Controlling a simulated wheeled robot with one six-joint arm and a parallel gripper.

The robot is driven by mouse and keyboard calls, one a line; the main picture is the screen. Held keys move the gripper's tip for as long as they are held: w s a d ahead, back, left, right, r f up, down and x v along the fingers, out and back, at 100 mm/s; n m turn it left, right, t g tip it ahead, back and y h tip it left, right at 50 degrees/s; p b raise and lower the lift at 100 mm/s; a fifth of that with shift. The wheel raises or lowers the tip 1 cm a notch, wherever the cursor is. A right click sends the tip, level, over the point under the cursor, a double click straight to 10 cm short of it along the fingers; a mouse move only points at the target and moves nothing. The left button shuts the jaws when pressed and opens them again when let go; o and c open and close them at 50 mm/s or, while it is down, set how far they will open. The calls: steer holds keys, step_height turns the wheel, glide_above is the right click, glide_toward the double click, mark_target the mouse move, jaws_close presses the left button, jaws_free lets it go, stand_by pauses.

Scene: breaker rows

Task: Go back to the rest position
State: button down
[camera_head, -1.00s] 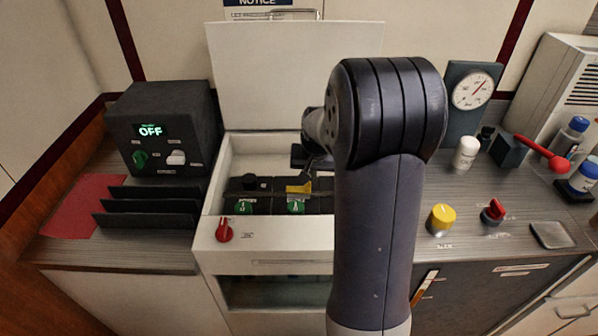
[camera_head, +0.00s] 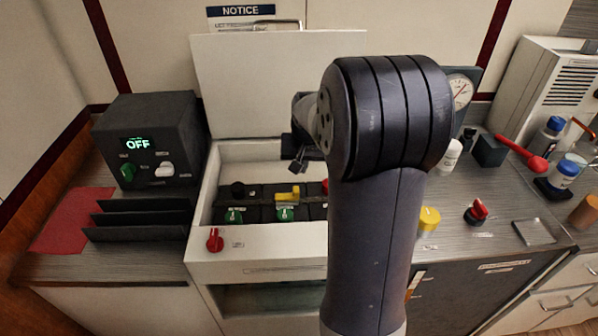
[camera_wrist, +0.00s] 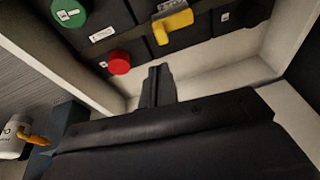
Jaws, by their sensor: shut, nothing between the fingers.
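My gripper (camera_head: 299,165) hangs above the back part of the open white breaker box, shut and empty, apart from the breakers. In the wrist view my gripper's fingers (camera_wrist: 158,84) are together, pointing toward the box's inner wall. Inside the box are dark breakers with a yellow lever (camera_head: 288,195) and green knobs (camera_head: 285,214). The wrist view shows the yellow lever (camera_wrist: 172,26), a red knob (camera_wrist: 119,62) and a green knob (camera_wrist: 70,11). My arm hides the right part of the box in the head view.
The raised white lid (camera_head: 270,80) stands behind the box. A dark unit reading OFF (camera_head: 150,145) and black dividers (camera_head: 140,218) are at left. At right are a yellow knob (camera_head: 429,219), a red switch (camera_head: 478,212), a white bottle (camera_head: 449,157) and a red-handled lever (camera_head: 520,152).

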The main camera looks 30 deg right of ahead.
steer(key=v, duration=0.7)
steer(key=shift+s+d, duration=0.35)
steer(key=shift+d, duration=0.2)
steer(key=shift+f, duration=0.1)
steer(key=b, duration=0.2)
glide_toward(297, 188)
steer(key=x, duration=0.5)
steer(key=shift+w+d, duration=0.2)
steer(key=shift+d, duration=0.05)
steer(key=shift+f+b, duration=0.45)
steer(key=shift+f, duration=0.45)
steer(key=shift+a+r+p, duration=0.25)
steer(key=shift+r+p, duration=0.15)
